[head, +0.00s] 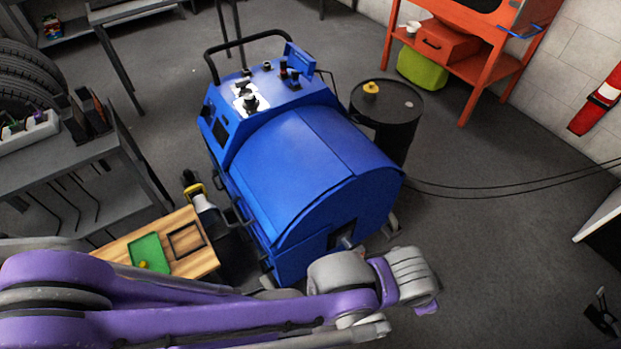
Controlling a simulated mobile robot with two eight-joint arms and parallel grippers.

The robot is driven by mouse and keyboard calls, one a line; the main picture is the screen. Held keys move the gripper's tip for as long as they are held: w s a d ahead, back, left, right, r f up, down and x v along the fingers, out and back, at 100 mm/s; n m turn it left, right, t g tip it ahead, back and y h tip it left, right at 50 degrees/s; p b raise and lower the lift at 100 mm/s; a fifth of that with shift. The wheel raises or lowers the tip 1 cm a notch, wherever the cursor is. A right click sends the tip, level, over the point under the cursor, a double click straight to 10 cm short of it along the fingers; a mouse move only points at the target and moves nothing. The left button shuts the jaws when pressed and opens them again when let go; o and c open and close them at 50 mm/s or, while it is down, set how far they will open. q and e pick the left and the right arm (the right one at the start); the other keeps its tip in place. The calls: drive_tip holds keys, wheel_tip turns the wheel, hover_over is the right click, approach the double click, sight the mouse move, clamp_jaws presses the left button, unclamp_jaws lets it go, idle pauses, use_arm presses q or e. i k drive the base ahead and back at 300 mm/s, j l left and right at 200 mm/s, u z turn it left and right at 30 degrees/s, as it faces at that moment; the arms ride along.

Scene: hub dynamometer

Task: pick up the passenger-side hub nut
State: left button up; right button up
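No part can be surely told as the passenger-side hub nut. A small yellow piece (371,88) lies on top of the black drum (388,100) right of the blue dynamometer (310,150). Another small yellow-green piece (143,265) lies on the green mat (150,252) on the wooden bench top. My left arm crosses the bottom of the head view, and its gripper (426,306) hangs in front of the machine's near right side, apart from both pieces. Its fingers are mostly hidden, so its opening cannot be told. My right gripper is not in view.
A grey shelf cart (60,165) and tyres (25,80) stand at the left. An orange bench (470,50) with a green bag (423,70) is at the back right. Cables (500,186) run from the machine to the right. Floor at the right is largely open.

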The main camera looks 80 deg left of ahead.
sight(142, 265)
drive_tip(key=u, duration=4.45)
drive_tip(key=i+j+z, duration=0.3)
drive_tip(key=i+j, duration=0.15)
drive_tip(key=j, duration=0.2)
drive_tip(key=i+j+z, duration=0.15)
drive_tip(key=j, duration=0.2)
drive_tip(key=i+j+z, duration=0.15)
drive_tip(key=j, duration=0.25)
drive_tip(key=i+j+z, duration=0.1)
drive_tip(key=i+j, duration=0.15)
drive_tip(key=j, duration=0.15)
drive_tip(key=i+j+z, duration=0.15)
drive_tip(key=j, duration=0.25)
